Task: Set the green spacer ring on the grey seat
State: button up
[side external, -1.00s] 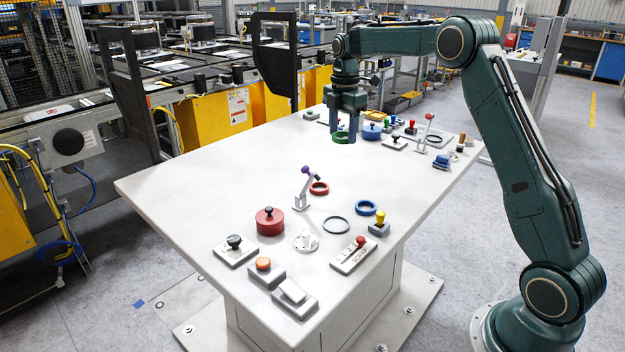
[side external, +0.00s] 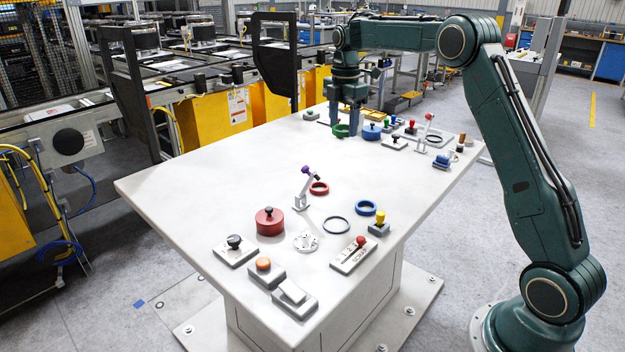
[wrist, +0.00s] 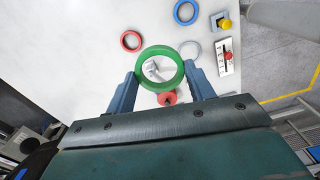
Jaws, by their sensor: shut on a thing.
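The green spacer ring (side external: 341,131) is held between the two fingers of my gripper (side external: 346,128), above the far part of the white table. In the wrist view the green ring (wrist: 143,72) sits between the blue-grey fingertips (wrist: 162,85), its opening facing the camera. A pale grey round seat (side external: 306,241) with small raised studs lies bare on the near part of the table, well away from my gripper. I cannot make the seat out in the wrist view.
A red knobbed pot (side external: 270,222), a clamp with a purple tip (side external: 305,183), a red ring (side external: 319,188) and a thin grey ring (side external: 336,225) stand around the seat. A blue ring (side external: 366,208) lies further right. The table's left middle is clear.

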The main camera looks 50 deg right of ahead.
jog(key=shift+r, duration=1.95)
jog(key=n, duration=0.9)
send_over(336, 226)
notch_tip(336, 226, down, 18)
jog(key=shift+f, duration=0.15)
jog(key=shift+f, duration=0.2)
jog(key=shift+f, duration=2.65)
jog(key=shift+f, duration=0.4)
jog(key=shift+r, duration=0.8)
jog(key=shift+f, duration=0.45)
